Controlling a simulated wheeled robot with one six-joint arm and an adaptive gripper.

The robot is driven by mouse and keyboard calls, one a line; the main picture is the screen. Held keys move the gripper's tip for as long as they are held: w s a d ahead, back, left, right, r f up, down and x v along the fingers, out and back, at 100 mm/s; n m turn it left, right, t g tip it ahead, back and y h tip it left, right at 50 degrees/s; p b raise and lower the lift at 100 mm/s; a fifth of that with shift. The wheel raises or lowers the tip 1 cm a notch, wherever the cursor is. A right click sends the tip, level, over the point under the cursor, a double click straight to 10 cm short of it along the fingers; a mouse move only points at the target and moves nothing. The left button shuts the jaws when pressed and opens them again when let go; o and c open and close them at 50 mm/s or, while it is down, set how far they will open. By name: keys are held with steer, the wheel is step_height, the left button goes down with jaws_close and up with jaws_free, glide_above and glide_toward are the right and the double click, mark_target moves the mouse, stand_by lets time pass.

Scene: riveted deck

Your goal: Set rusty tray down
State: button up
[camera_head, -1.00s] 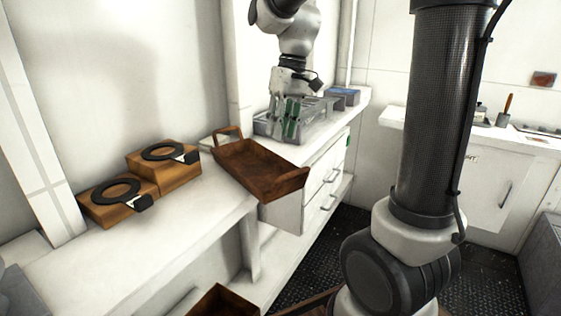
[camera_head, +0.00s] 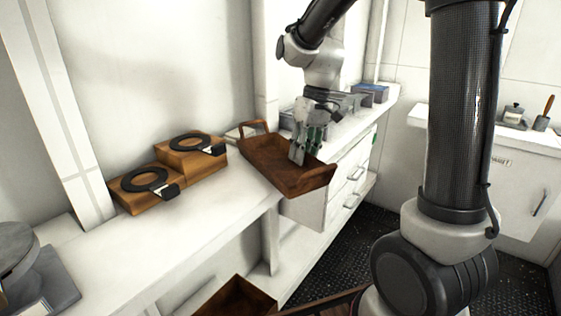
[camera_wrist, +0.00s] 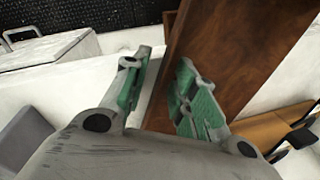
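The rusty tray (camera_head: 265,160), a brown shallow box with a raised handle at each end, rests on the white counter. Its right end reaches out past the counter's front edge. My gripper (camera_head: 302,148) is over the tray, and its fingertips overlap the tray's inside in the head view. The tray (camera_wrist: 235,45) runs behind the right finger there. I cannot tell whether a finger touches it.
Two wooden blocks (camera_head: 195,164) with black rings stand left of the tray on the white counter (camera_head: 190,222). A grey rack and a blue box (camera_head: 372,92) are behind my gripper. Another brown box (camera_head: 237,300) is low in front. Counter room is free at front left.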

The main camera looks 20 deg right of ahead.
jaws_close()
steer(key=shift+r, duration=0.1)
